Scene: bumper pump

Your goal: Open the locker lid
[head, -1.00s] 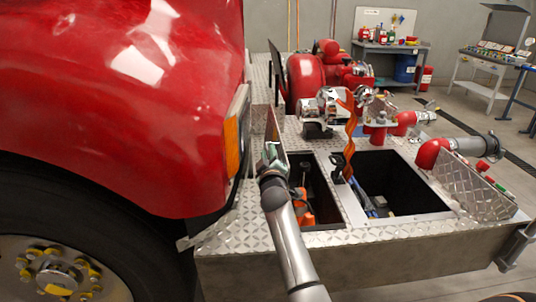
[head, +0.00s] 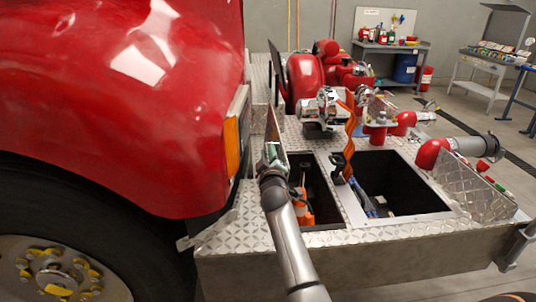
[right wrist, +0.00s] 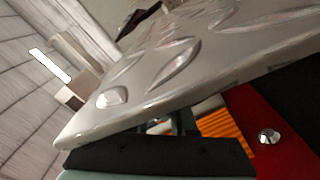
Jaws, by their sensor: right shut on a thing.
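The locker lid (head: 272,128) is a diamond-plate panel standing steeply up at the left edge of the narrow left locker opening (head: 318,200), beside the red truck's fender. The opening is uncovered, with orange items inside. My right gripper (head: 272,158) is at the lid's near end, shut on its edge. In the right wrist view the lid (right wrist: 180,65) fills the upper middle, with its raised tread pattern showing. The right gripper's dark finger pad (right wrist: 160,155) lies along the lid's edge; the contact is partly hidden. My left gripper is not in view.
A wider open locker (head: 395,185) lies to the right, its plate lid (head: 475,190) leaning outward. An orange strap (head: 351,130) hangs between the openings. The red fender (head: 120,100) is close on the left of my right arm. Red pump fittings (head: 305,80) stand behind.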

